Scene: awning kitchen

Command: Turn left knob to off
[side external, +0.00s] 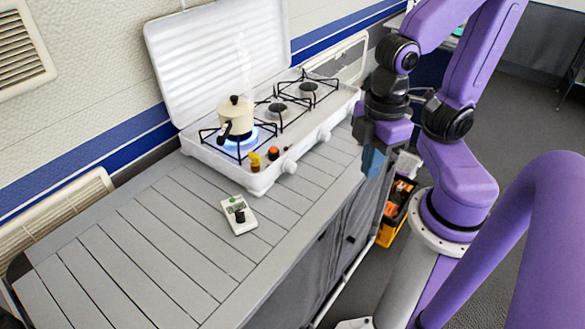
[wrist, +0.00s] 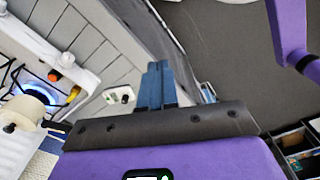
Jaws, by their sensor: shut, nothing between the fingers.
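A white camping stove (side external: 210,158) stands on the slatted counter with its lid open. White knobs show on its front side, one nearer the left (side external: 289,166) and one farther right (side external: 325,135); their settings are too small to read. A blue flame (side external: 242,140) burns under a cream pot (side external: 235,118) on the left burner. The flame also shows in the wrist view (wrist: 38,93). My gripper (side external: 373,163) is shut and empty, beyond the counter's front edge, right of the stove and apart from the knobs. Its blue fingers (wrist: 156,66) are together in the wrist view.
A yellow item (side external: 256,161) and an orange-and-black item (side external: 273,153) sit at the stove's front left. A small white device with a black dial (side external: 239,214) lies on the counter. An orange crate (side external: 396,208) is below my gripper. The left counter is clear.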

